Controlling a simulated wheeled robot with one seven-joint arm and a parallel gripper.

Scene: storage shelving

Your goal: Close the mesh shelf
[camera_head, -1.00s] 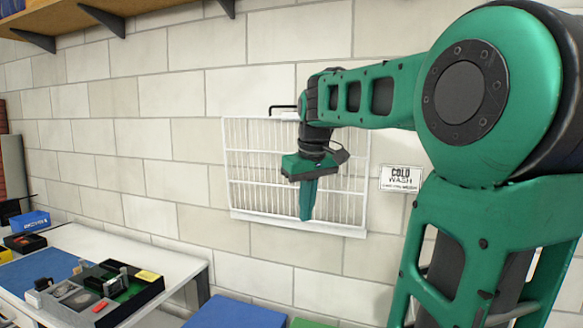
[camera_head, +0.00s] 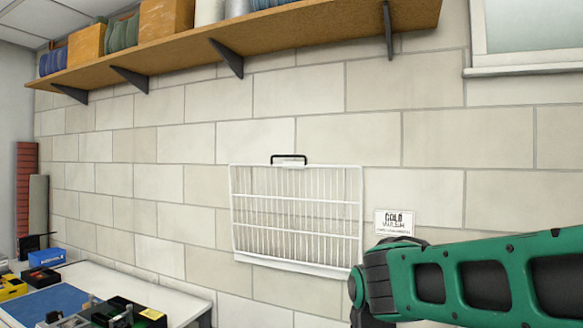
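The mesh shelf (camera_head: 297,218) is a white wire panel on the block wall, near the middle of the head view. It appears upright and nearly flat against the wall, with its bottom rail slightly out from it. A black handle (camera_head: 289,158) sits at its top edge. My green arm comes in from the right, and its dark joint is near the shelf's lower right corner. My gripper is below the picture edge and hidden, so its fingers do not show.
A wooden wall shelf (camera_head: 190,42) with boxes and rolls runs along the top. A sign (camera_head: 395,222) hangs right of the mesh shelf. A white workbench (camera_head: 182,305) with trays and a blue mat (camera_head: 40,290) is at lower left.

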